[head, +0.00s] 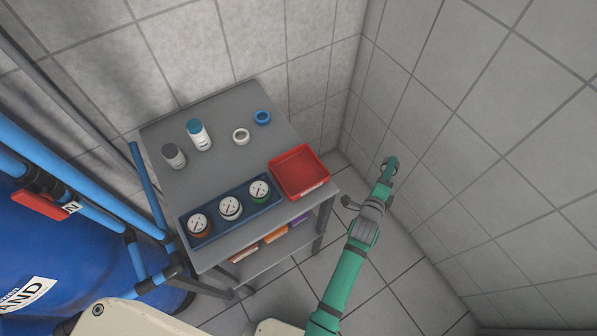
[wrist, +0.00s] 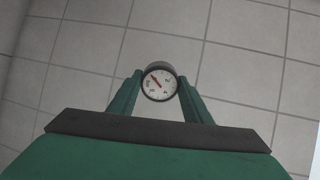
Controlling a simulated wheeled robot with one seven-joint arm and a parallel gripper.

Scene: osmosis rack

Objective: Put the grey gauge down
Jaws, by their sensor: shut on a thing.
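My gripper (wrist: 158,88) is shut on the grey gauge (wrist: 159,68), which has a round white dial and a dark grey casing. The gauge sits between the two fingertips in the wrist view, with floor or wall tiles behind it. In the head view my green gripper (head: 387,176) is to the right of the table, near the tiled wall, and the gauge (head: 390,162) shows small and partly hidden at its tip. It is held clear of the table.
The grey table (head: 225,165) carries a dark blue tray (head: 213,231) with three gauges and an empty red bin (head: 299,171). Two bottles and two rings, white (head: 240,136) and blue (head: 262,117), stand behind. The table middle is clear. A lower shelf holds coloured items.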

